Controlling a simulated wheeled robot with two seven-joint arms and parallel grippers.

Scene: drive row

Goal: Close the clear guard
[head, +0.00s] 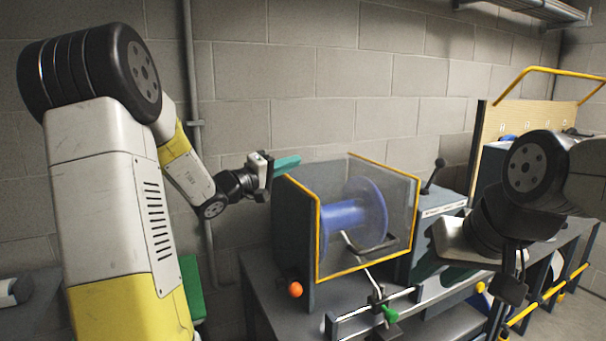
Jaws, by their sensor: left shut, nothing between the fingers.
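The clear guard (397,200) is a see-through, yellow-edged panel on a dark box housing (293,225). A blue spool (352,218) shows inside the housing, and the top looks uncovered. I cannot tell the guard's exact angle, because its clear pane blends with the wall. My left gripper (286,163) has teal fingers, is shut and empty, and sits at the housing's upper left rear corner; whether it touches is unclear. My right gripper (513,288) hangs low at the right, apart from the guard, its fingers dark and hard to make out.
An orange ball knob (295,289) sits at the housing's front left. A rail with a green knob (389,314) runs along the front. A black lever (434,176) stands on a box to the right. A block wall (300,70) is behind. Space above the housing is free.

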